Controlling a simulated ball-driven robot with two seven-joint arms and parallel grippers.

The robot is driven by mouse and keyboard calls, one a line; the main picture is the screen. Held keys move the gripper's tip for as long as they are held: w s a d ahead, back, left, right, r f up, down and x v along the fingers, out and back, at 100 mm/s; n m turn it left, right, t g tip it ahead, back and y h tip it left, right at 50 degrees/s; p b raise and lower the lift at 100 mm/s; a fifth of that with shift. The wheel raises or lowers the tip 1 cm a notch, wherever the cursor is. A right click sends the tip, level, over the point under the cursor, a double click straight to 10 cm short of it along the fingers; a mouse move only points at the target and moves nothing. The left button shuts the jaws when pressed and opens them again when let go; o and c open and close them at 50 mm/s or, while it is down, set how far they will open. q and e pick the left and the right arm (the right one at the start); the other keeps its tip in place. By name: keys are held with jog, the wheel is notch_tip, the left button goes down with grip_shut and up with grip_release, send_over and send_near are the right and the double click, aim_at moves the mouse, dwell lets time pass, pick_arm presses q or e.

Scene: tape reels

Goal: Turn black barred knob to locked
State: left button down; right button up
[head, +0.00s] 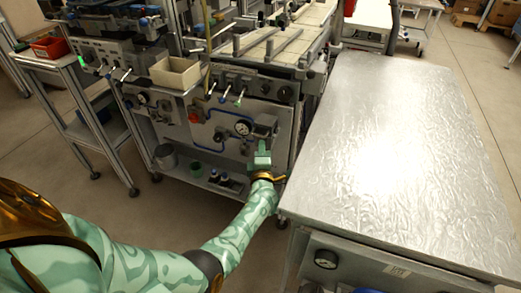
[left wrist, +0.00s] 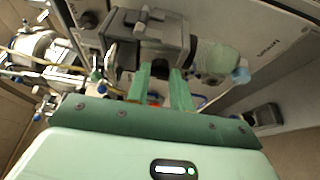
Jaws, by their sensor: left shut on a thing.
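My left gripper (head: 262,152) reaches the front panel of the machine, just below a dark grey block (head: 265,127). In the left wrist view its two green fingers (left wrist: 165,88) are close together with their tips at the underside of this block (left wrist: 160,40). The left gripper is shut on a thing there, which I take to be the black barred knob. The knob is mostly hidden by the fingers and the block, and I cannot read its angle or any locked mark. My right gripper is not in view.
A round gauge (head: 242,128) and blue tubing sit left of the gripper. A beige bin (head: 175,73) rests on the machine's front ledge. A bare metal table (head: 400,150) stands close on the right. Small bottles stand on the shelf below.

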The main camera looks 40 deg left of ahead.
pick_arm(q)
jog(key=shift+f, duration=0.1)
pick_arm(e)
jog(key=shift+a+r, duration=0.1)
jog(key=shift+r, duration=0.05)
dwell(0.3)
pick_arm(q)
jog(key=c, duration=1.4)
grip_release()
jog(key=shift+o, duration=0.8)
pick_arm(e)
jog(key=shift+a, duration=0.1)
pick_arm(q)
jog(key=shift+s+d, duration=0.1)
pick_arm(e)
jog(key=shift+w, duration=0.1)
pick_arm(q)
jog(key=p+v, duration=0.2)
jog(key=v, duration=0.5)
jog(key=shift+s+p, duration=0.15)
jog(key=shift+p, duration=0.25)
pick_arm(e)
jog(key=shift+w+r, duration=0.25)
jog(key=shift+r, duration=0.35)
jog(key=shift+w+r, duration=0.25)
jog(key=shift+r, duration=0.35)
pick_arm(q)
jog(key=shift+d, duration=0.1)
